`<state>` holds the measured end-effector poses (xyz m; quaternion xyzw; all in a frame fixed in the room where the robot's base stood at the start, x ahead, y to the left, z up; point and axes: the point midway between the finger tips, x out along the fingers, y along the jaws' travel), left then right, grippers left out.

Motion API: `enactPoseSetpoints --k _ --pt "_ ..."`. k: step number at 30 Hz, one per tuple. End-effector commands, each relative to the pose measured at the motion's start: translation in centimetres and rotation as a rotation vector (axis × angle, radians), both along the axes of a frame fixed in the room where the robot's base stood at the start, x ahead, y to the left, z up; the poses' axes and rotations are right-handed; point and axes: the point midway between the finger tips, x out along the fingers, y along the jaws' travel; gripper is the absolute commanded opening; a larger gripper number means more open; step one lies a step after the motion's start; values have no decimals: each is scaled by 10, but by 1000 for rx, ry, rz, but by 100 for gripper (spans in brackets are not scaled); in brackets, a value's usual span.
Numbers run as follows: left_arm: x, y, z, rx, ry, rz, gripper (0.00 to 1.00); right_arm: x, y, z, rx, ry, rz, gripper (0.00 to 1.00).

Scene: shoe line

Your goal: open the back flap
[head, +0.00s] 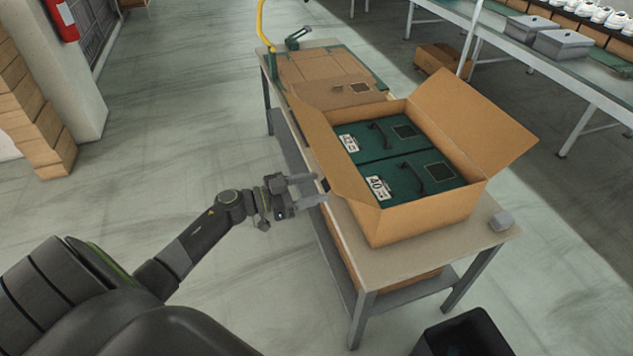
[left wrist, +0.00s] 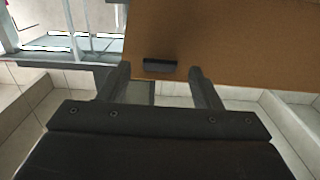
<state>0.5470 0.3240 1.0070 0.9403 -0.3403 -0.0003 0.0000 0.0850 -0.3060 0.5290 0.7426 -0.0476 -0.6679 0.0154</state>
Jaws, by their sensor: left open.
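The open cardboard box (head: 425,222) stands on the near end of the table and holds two dark green cases with handles (head: 410,175). Its right flap (head: 475,112) stands tilted outward, and its left flap (head: 328,150) slants up on the side near my arm. I cannot tell for sure which panel is the back flap. My left gripper (head: 318,189) is open and empty, just left of the left flap. In the left wrist view, the fingers (left wrist: 161,82) lie on either side of a dark slot-like mark (left wrist: 160,66) on a cardboard panel (left wrist: 225,40); contact is unclear. My right gripper is out of view.
Flat cardboard (head: 320,65) lies at the table's far end, beside a yellow curved pole (head: 262,25). A small grey object (head: 501,220) sits at the table's near right corner. A dark bin (head: 465,335) stands on the floor in front.

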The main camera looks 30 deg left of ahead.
Motion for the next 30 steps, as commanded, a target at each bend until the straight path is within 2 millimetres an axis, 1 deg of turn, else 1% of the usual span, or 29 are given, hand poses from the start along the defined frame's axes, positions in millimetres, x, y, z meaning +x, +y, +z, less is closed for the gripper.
enactPoseSetpoints --k 1,5,14,27,30 --pt "5 -4 1 -3 0 0 58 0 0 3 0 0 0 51" --pt "10 -9 1 -1 0 0 58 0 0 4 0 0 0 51" --pt "11 -10 0 0 0 -1 58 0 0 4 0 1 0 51" --pt "11 -10 0 0 0 -1 1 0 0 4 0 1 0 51" --pt "11 -9 0 0 0 -1 0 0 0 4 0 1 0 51"
